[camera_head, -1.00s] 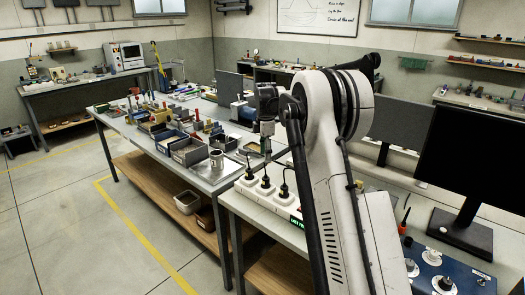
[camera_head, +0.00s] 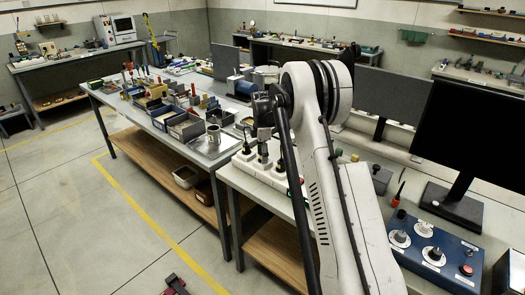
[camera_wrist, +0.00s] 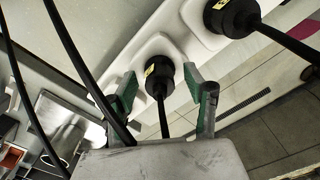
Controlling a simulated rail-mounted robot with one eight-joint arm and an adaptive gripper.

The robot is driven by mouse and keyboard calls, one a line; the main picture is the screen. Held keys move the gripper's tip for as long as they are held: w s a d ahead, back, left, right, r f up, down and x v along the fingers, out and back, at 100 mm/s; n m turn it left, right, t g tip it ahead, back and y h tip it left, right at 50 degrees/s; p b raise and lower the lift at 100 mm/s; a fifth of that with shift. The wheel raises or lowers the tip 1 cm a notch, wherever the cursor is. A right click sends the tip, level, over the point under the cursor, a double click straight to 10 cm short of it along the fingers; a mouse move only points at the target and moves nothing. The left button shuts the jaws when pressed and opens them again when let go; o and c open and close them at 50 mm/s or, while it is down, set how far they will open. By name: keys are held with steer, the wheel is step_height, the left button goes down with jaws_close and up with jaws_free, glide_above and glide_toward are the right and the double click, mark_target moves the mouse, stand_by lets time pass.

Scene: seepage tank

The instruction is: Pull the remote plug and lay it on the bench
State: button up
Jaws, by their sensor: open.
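A white power strip (camera_head: 274,177) lies along the near left part of the bench (camera_head: 240,184), with several black plugs standing in it. In the wrist view the strip (camera_wrist: 150,47) runs diagonally, and a black plug with a yellow label (camera_wrist: 159,76) sits in a socket between my fingers. Its label is too small to read, so I cannot tell whether it is the remote plug. My gripper (camera_wrist: 163,88) is open, with one green-padded finger on each side of this plug. Another labelled plug (camera_wrist: 231,15) is at upper right. My gripper (camera_head: 264,143) is partly hidden in the head view.
Black cords (camera_wrist: 290,42) run close past my fingers. A workbench with bins (camera_head: 185,126) adjoins on the left. A monitor (camera_head: 473,150) and a blue control box (camera_head: 437,250) stand on the right. Bare bench top shows beside the strip.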

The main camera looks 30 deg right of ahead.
steer(key=shift+c, duration=0.5)
jaws_close()
steer(key=c, duration=0.7)
jaws_free()
jaws_close()
steer(key=shift+r, duration=0.5)
steer(key=shift+r+p, duration=0.85)
steer(key=shift+r, duration=1.7)
